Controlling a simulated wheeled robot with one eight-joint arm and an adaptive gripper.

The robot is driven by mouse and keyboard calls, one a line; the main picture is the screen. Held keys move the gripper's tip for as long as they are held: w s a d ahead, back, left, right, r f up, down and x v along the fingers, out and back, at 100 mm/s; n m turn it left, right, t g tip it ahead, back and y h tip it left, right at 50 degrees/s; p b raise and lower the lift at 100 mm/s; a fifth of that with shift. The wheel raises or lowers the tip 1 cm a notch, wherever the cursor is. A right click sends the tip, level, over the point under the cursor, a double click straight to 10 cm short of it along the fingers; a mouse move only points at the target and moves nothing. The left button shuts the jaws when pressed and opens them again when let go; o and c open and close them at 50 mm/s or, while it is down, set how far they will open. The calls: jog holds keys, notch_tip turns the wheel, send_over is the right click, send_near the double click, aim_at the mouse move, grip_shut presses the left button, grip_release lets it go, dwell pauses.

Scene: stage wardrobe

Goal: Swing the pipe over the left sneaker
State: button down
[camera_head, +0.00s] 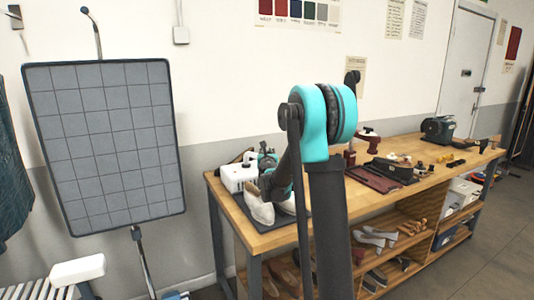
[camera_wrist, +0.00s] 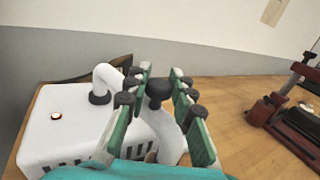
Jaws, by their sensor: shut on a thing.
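A white box-shaped unit (camera_wrist: 75,130) stands on the wooden bench at the left of the wrist view. A bent white pipe (camera_wrist: 108,76) rises from a dark collar on it and passes behind my left finger. My gripper (camera_wrist: 160,88) is shut around a dark round knob, apparently part of the pipe; the fingers hide how they join. A white form (camera_wrist: 168,138) below the knob is partly hidden, and I cannot tell if it is a shoe. In the head view, a pale sneaker (camera_head: 259,207) sits at the bench's left front, beside the unit (camera_head: 238,177), partly behind my arm.
A dark red clamp-like tool (camera_wrist: 275,108) stands to the right on the bench, with bare wood between. Tools and trays fill the bench (camera_head: 380,205) farther right. Shoes stand on the shelves below. A grey gridded panel (camera_head: 110,145) stands at left.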

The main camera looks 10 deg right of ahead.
jog(key=s+a+m+g+h, duration=0.3)
jog(key=a+m+g+h, duration=0.2)
jog(key=a+m+h, duration=0.2)
jog(key=shift+a+m+g+h, duration=0.35)
jog(key=shift+a+h, duration=0.75)
jog(key=shift+h, duration=0.7)
jog(key=c, duration=1.3)
grip_release()
jog(key=shift+a, duration=0.1)
jog(key=shift+o, duration=0.2)
jog(key=v, duration=1.2)
